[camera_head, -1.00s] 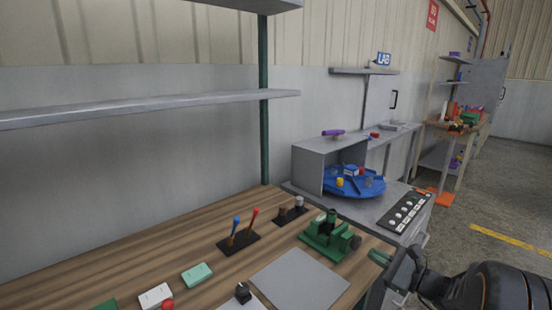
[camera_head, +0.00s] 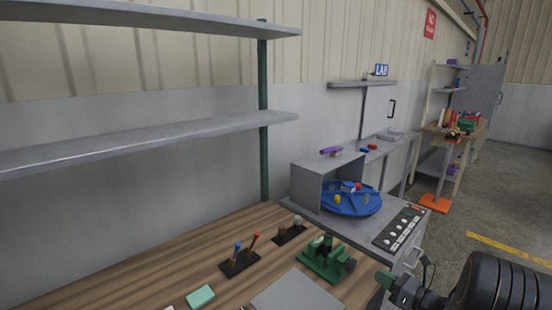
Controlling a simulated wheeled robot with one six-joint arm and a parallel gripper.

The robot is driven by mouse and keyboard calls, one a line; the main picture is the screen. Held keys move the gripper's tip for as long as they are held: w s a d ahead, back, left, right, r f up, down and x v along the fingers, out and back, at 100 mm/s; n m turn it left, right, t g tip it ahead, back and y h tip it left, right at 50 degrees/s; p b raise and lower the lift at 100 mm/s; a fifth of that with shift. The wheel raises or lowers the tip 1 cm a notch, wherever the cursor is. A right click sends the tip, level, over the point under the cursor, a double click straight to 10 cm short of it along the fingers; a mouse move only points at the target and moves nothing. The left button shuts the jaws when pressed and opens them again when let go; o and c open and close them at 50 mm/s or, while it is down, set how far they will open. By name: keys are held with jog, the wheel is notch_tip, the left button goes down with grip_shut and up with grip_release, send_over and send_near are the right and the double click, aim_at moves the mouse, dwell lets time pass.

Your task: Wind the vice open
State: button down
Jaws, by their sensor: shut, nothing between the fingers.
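The green vice (camera_head: 322,258) stands on the wooden bench near its right end. A dark round part (camera_head: 349,265) shows on its right side; I cannot make out the handle or how far apart the jaws are. My gripper (camera_head: 384,280) is at the lower right, beyond the bench's right edge. It has green fingertips, is shut and empty, and is apart from the vice, to its right and nearer to me.
A grey plate (camera_head: 297,292) lies in front of the vice. A black holder (camera_head: 240,262) with red and blue handled tools and another dark block (camera_head: 289,233) stand to its left. A grey counter with a blue turntable (camera_head: 350,202) is behind. Open floor lies right.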

aim_at(351, 266)
jog(key=w+m, duration=0.1)
jog(key=m, duration=0.1)
jog(key=w+a+m, duration=0.1)
jog(key=w+m, duration=0.1)
jog(key=m, duration=0.1)
jog(key=w+a+m+b, duration=0.1)
jog(key=m, duration=0.2)
jog(key=shift+w, duration=0.2)
jog(key=shift+w+a, duration=0.65)
jog(key=shift+w, duration=0.05)
jog(key=shift+r, duration=0.15)
